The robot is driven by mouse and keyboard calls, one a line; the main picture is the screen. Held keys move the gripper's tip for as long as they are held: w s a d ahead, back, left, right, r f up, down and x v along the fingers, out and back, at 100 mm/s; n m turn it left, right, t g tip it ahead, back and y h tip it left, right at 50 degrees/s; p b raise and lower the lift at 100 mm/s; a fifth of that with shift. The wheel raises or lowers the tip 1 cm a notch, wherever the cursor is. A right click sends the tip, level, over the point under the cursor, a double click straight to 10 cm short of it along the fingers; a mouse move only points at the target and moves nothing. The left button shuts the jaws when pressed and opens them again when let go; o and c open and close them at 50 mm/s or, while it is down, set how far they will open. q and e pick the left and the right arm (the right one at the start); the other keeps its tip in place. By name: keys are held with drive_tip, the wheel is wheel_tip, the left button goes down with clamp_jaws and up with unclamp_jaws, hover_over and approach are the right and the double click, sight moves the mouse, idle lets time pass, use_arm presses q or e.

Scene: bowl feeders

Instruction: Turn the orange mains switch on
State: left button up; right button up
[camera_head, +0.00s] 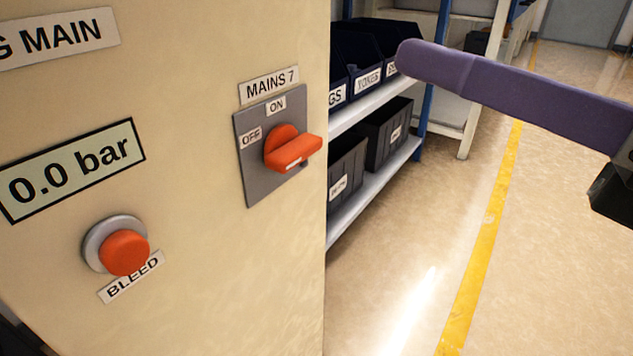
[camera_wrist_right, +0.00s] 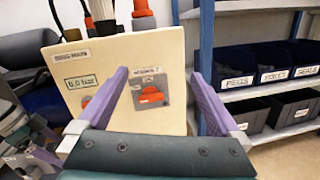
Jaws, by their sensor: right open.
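The orange mains switch (camera_head: 288,148) sits on a grey plate (camera_head: 249,180) on the cream panel, under a "MAINS 7" label. Its handle lies roughly horizontal, with the "OFF" label to its left and "ON" above. The switch also shows in the right wrist view (camera_wrist_right: 151,96), between and beyond the fingers. My right gripper (camera_wrist_right: 159,74) is open and empty, facing the panel and apart from the switch. In the head view one purple finger of it reaches in from the right, right of the panel. My left gripper is not seen.
An orange bleed button (camera_head: 125,253) and a "0.0 bar" display (camera_head: 72,170) are on the same panel (camera_head: 190,300), left of the switch. Shelves (camera_head: 375,107) with labelled bins stand behind the panel's right edge. The floor right of the panel is clear.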

sight(305, 152)
wheel_tip(305, 152, down, 8)
drive_tip(key=s+a+n+g+b, duration=0.1)
drive_tip(key=n+g+b, duration=0.1)
drive_tip(key=n+b, duration=0.2)
drive_tip(key=shift+y, duration=0.3)
drive_tip(key=x, duration=0.4)
drive_tip(key=p+x, duration=0.1)
drive_tip(key=x, duration=0.3)
drive_tip(key=shift+w+a+f, duration=0.1)
drive_tip(key=shift+a+f, duration=0.1)
drive_tip(key=shift+a, duration=0.25)
drive_tip(key=shift+w+a, duration=0.3)
drive_tip(key=shift+a, duration=0.1)
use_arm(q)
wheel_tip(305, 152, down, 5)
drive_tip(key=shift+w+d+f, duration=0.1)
use_arm(e)
drive_tip(key=c, duration=1.3)
